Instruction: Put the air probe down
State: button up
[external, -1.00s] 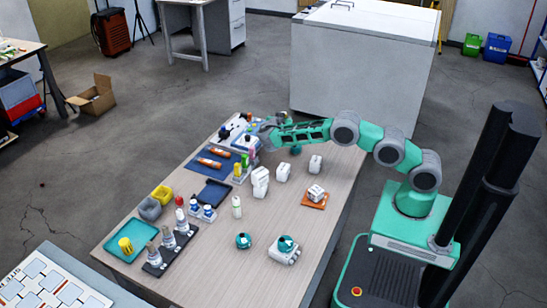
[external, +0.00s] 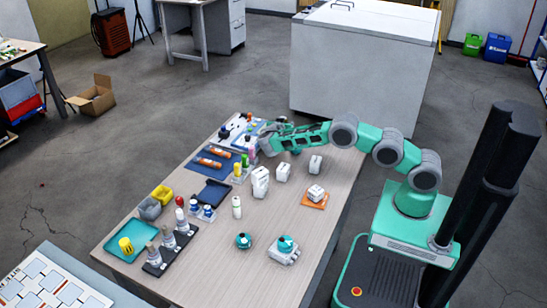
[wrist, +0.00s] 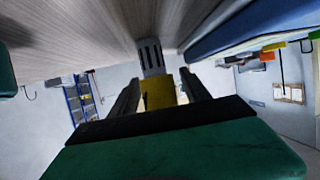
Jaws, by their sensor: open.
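The air probe appears to be the piece with a yellow body (wrist: 160,90) and a grey slotted end (wrist: 151,57) in the wrist view. It sits between my two fingers, with its slotted end toward the wooden tabletop (wrist: 80,35). I cannot tell if that end touches the wood. My gripper (wrist: 160,95) is open around the yellow body. In the external view my gripper (external: 268,143) is low over the far end of the table, and the probe cannot be made out there.
A clear rack with yellow, green and pink pieces (external: 243,167) stands just left of my gripper. White devices (external: 260,182) stand in front. A blue mat (external: 205,163) with orange tools lies to the left. The table's front middle (external: 215,265) has bare wood.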

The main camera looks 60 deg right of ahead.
jog(key=s+a+r+n+t+y+p, duration=0.1)
jog(key=s+a+r+n+y+p, duration=0.25)
jog(key=a+r, duration=0.6)
jog(key=s+a+f+n+g+y, duration=0.1)
jog(key=s+a+n+y, duration=0.3)
jog(key=s, duration=0.7)
jog(key=s+a+f+n+y, duration=0.1)
jog(key=s+a+n+y, duration=0.3)
jog(key=s, duration=0.7)
jog(key=s+a+f+n+g+y, duration=0.15)
jog(key=s+a+n, duration=0.4)
jog(key=s, duration=0.65)
notch_tip(320, 180, up, 10)
jog(key=w+m+t+p, duration=0.1)
jog(key=w+p, duration=0.1)
jog(key=p, duration=0.4)
jog(key=shift+t, duration=0.35)
